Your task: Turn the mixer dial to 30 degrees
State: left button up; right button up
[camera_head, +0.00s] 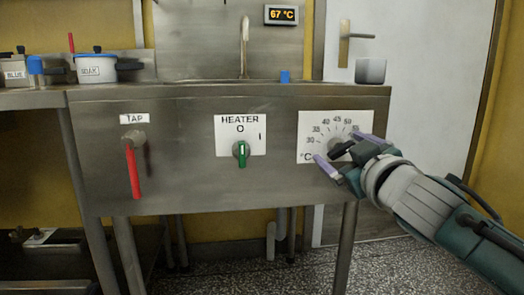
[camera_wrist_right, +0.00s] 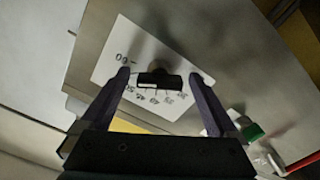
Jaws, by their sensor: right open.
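The mixer dial is a dark knob (camera_head: 342,149) on a white scale plate (camera_head: 310,128) marked in °C, with 30 to 55 readable, at the right of the steel front panel. Its bar lies tilted, lower left to upper right; which end points is unclear. My right gripper (camera_head: 338,147) is open, with one purple finger at the lower left of the knob and one at the upper right. In the right wrist view the dark knob bar (camera_wrist_right: 159,80) sits between the two open fingers (camera_wrist_right: 160,77); contact cannot be told. My left gripper is out of view.
A green heater switch (camera_head: 241,150) and a red tap lever (camera_head: 133,172) are on the same panel to the left. A display (camera_head: 281,15) reads 67 °C. A grey cup (camera_head: 370,71) and a blue object (camera_head: 285,77) stand above the panel.

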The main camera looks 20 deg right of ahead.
jog(key=c, duration=1.4)
